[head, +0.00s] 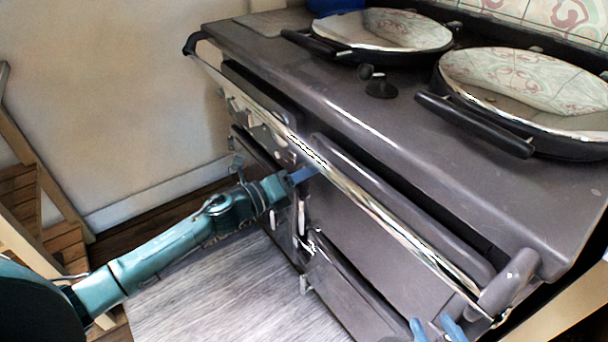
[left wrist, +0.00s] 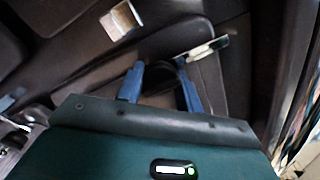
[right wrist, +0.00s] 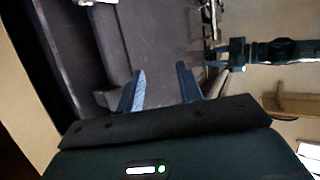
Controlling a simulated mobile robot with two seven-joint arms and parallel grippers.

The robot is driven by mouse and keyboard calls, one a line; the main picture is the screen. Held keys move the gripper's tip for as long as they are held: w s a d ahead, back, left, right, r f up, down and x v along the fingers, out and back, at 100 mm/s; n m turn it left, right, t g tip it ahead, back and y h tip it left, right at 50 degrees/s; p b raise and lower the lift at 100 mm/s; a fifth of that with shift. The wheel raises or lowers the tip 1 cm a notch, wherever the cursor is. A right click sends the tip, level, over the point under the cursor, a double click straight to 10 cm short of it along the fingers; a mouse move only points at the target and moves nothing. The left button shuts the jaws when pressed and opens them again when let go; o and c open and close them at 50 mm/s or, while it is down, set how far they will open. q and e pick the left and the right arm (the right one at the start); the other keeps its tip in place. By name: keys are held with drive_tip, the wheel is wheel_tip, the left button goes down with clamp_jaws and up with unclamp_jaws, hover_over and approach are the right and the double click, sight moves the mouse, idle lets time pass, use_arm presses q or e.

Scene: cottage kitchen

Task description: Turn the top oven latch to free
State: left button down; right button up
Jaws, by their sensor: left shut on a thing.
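The dark top oven latch (left wrist: 166,66) shows between the fingers of my left gripper (left wrist: 160,78) in the left wrist view. The gripper is shut on it, with a finger on each side. In the head view my left gripper (head: 304,175) reaches under the chrome rail at the oven front, and the rail and fingers hide the latch there. How far the latch is turned cannot be told. My right gripper (right wrist: 160,80) is open and empty in the right wrist view. Its blue fingertips (head: 437,330) show at the bottom of the head view.
The chrome rail (head: 370,205) runs along the front of the grey range (head: 350,100), close above my left gripper. Two round lids (head: 385,28) stand on top. A wooden chair (head: 45,215) is at the left. The floor (head: 235,295) before the range is clear.

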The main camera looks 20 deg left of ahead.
use_arm(q)
drive_tip(key=shift+w+a+r, duration=0.1)
drive_tip(key=shift+w+a, duration=0.05)
drive_tip(key=shift+a, duration=0.05)
drive_tip(key=c, duration=1.3)
unclamp_jaws()
drive_tip(key=o, duration=0.4)
drive_tip(key=shift+d, duration=0.1)
drive_tip(key=shift+c, duration=0.2)
drive_tip(key=v, duration=1.3)
